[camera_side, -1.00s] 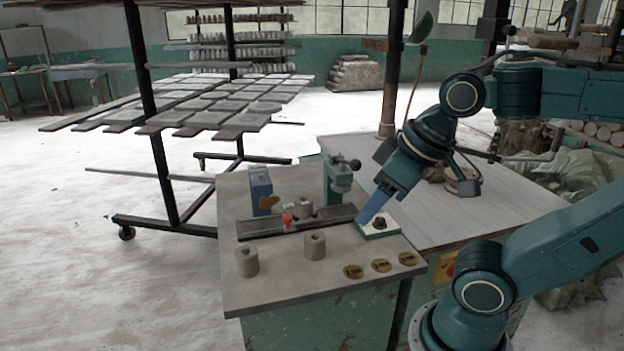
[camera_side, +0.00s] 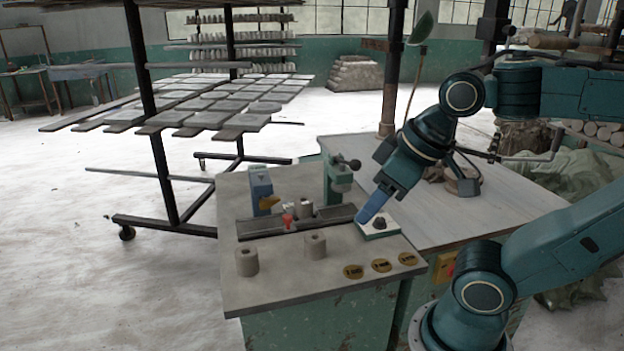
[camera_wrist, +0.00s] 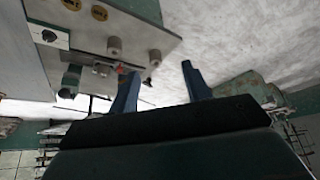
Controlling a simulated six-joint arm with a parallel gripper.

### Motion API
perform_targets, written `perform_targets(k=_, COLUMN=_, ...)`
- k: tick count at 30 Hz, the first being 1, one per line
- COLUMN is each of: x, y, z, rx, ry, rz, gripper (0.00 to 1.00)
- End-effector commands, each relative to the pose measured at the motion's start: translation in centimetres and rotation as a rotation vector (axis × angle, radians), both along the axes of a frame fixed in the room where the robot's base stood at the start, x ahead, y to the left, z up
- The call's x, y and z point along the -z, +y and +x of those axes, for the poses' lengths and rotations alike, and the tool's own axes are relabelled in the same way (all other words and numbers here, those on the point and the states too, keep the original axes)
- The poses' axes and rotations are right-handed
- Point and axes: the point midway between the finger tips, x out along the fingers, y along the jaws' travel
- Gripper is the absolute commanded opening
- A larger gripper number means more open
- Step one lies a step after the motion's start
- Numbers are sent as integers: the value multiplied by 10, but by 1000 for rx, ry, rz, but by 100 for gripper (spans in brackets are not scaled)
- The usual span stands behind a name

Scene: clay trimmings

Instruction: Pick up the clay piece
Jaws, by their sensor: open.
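Two short grey clay cylinders with holes in their tops, one at the left (camera_side: 247,262) and one nearer the middle (camera_side: 315,246), stand upright on the front of the bench. A similar grey piece (camera_side: 306,209) stands by the dark rail. I cannot tell which is the task's clay piece. My gripper (camera_side: 362,218) is tilted down above the bench's right side, by a white box, apart from the cylinders. In the wrist view my gripper (camera_wrist: 160,70) is open and empty, its blue fingers spread. Two cylinders show there (camera_wrist: 115,45) and (camera_wrist: 154,57), beyond the fingers.
A dark rail (camera_side: 258,228) with a small red part (camera_side: 288,220) crosses the bench. A blue block (camera_side: 261,190) and a green clamp (camera_side: 340,180) stand behind. The white box with a black knob (camera_side: 379,226) is at the right.

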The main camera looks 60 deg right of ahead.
Motion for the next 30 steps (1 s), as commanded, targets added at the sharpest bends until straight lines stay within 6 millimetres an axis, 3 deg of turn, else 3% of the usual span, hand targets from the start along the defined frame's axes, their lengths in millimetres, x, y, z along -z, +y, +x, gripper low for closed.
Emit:
perform_targets(k=4, x=0, y=0, z=0, rx=0, ry=0, rz=0, gripper=48)
perform_targets(k=9, x=0, y=0, z=0, rx=0, ry=0, rz=0, gripper=79)
perform_targets(k=22, x=-3, y=-1, z=5, rx=17, ry=5, rz=4, gripper=79)
perform_targets(k=30, x=-20, y=-12, z=35, rx=122, ry=46, rz=36, gripper=79)
